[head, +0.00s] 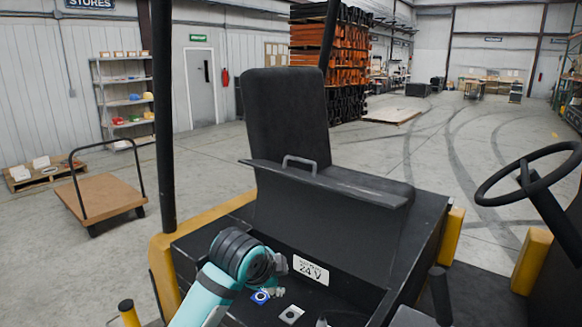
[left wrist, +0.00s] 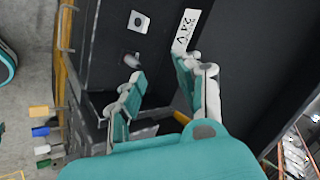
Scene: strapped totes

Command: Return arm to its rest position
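My left arm comes in from the bottom of the head view, teal with a dark ribbed wrist. Its gripper (head: 279,277) is over the dark compartment under the raised seat, near the white 24 V label (head: 311,270). In the left wrist view the two teal-and-grey fingers (left wrist: 160,70) stand apart with nothing between them. The label (left wrist: 186,30) shows just beyond one fingertip there. My right gripper does not show.
The raised black seat (head: 285,115) and its hinged panel with a handle (head: 300,163) stand beyond the gripper. A dark post (head: 163,120) rises at left, a steering wheel (head: 525,175) at right. A flat cart (head: 100,195) stands on the open floor.

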